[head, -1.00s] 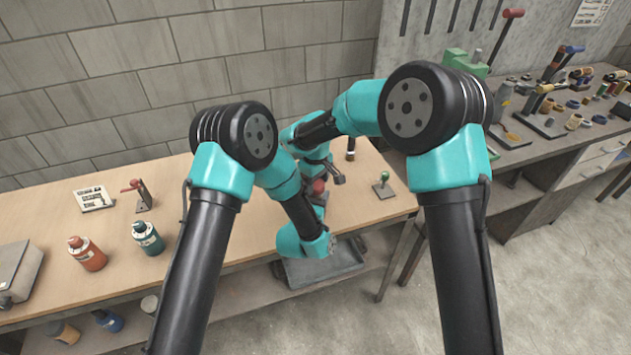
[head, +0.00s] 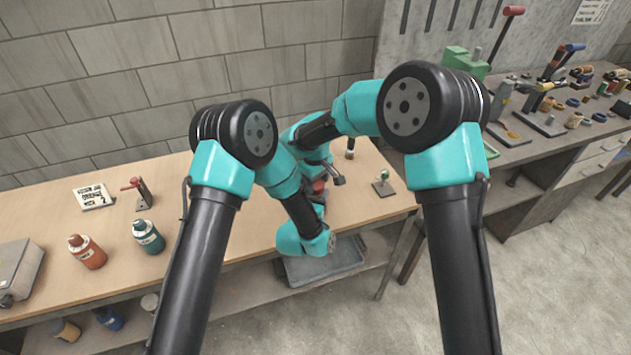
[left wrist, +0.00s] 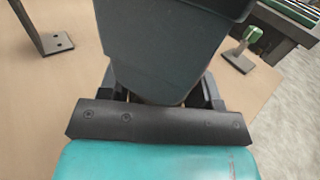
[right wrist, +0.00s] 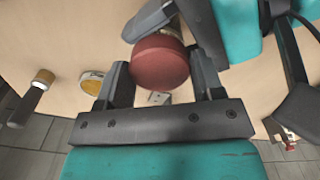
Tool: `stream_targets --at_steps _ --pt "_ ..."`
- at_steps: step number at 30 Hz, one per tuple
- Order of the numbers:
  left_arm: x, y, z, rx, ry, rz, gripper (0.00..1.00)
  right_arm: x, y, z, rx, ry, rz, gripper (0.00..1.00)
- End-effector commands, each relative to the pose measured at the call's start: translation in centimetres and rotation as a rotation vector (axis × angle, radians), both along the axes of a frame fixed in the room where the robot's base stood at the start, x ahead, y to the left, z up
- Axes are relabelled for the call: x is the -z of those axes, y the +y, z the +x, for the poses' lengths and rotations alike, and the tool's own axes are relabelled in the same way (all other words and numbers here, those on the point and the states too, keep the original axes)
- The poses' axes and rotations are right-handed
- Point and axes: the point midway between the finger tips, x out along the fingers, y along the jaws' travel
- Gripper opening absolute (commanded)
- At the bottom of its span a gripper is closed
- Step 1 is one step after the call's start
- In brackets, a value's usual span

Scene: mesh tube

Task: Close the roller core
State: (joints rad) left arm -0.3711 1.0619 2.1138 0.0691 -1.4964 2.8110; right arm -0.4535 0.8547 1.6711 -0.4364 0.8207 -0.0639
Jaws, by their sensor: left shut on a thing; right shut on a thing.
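A round, dull red part (right wrist: 160,62) sits between the fingers of my right gripper (right wrist: 163,78) in the right wrist view. My right gripper is shut on it. A bit of the red part (head: 318,187) also shows between my arms in the head view. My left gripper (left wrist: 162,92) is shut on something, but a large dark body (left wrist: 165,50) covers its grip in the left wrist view. I cannot tell what it holds or how the core's parts meet.
A red bottle (head: 87,252), a teal bottle (head: 148,237) and a small red-handled stand (head: 138,192) are at the bench's left. A green-knobbed stand (head: 383,184) is to the right. A grey tray (head: 325,265) lies below the front edge. The left-middle bench top is clear.

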Motion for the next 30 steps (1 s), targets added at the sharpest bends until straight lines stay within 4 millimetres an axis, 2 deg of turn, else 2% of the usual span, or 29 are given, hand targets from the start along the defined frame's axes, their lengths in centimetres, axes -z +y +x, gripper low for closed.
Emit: stream_targets --at_steps 10,30 --pt "-0.12 -0.06 -0.06 0.001 -0.003 0.001 0.15 1.04 -0.05 -0.09 0.001 0.007 -0.002 0.4" --pt "-0.42 -0.11 -0.07 0.002 -0.008 -0.002 0.15 0.69 -0.2 -0.12 0.003 0.011 -0.004 0.4"
